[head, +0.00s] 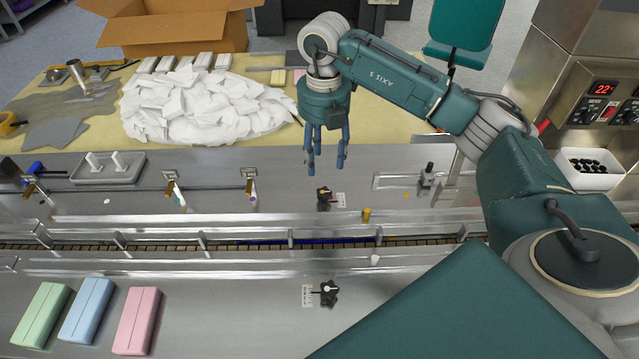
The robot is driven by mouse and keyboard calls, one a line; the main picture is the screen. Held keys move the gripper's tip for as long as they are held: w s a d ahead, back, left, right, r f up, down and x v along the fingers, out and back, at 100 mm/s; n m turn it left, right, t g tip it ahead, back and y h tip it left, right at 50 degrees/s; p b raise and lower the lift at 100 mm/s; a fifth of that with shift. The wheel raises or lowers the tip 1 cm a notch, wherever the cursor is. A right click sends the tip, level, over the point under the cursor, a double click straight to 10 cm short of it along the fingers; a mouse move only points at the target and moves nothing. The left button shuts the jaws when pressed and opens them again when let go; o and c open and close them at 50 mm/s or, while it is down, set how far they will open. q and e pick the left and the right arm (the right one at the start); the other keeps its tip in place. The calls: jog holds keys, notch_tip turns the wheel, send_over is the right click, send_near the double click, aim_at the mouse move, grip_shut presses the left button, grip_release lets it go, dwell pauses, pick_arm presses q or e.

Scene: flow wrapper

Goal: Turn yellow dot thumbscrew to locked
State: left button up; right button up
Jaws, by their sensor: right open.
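The yellow dot thumbscrew (323,196) is a small black knob with a yellowish mark on top, on the steel deck behind the conveyor. A small white label (340,200) is beside it on the right; its lettering and the knob's exact setting are too small to read. A second black thumbscrew (329,295) with a pale mark is on the front deck, with a label on its left. My right gripper (326,170) is open and empty, fingers pointing down. In the picture it is just above the yellow dot thumbscrew, apart from it. My left gripper is out of view.
Guide rails (180,222) run along the conveyor, with a short yellow post (366,215) nearby. A clamp bracket (427,178) stands right of the thumbscrew. Green, blue and pink packs (137,320) lie front left.

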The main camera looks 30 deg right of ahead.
jog(key=p, duration=0.1)
send_over(324, 190)
jog(key=f, duration=0.4)
jog(key=shift+s+d+f, duration=0.2)
jog(key=shift+s+f, duration=0.05)
jog(key=shift+f, duration=0.15)
jog(key=f, duration=0.2)
jog(key=f+p, duration=0.1)
jog(key=f, duration=0.1)
jog(key=shift+w+a, duration=0.15)
jog(key=shift+a, duration=0.15)
jog(key=shift+d+f, duration=0.15)
jog(key=shift+f, duration=0.45)
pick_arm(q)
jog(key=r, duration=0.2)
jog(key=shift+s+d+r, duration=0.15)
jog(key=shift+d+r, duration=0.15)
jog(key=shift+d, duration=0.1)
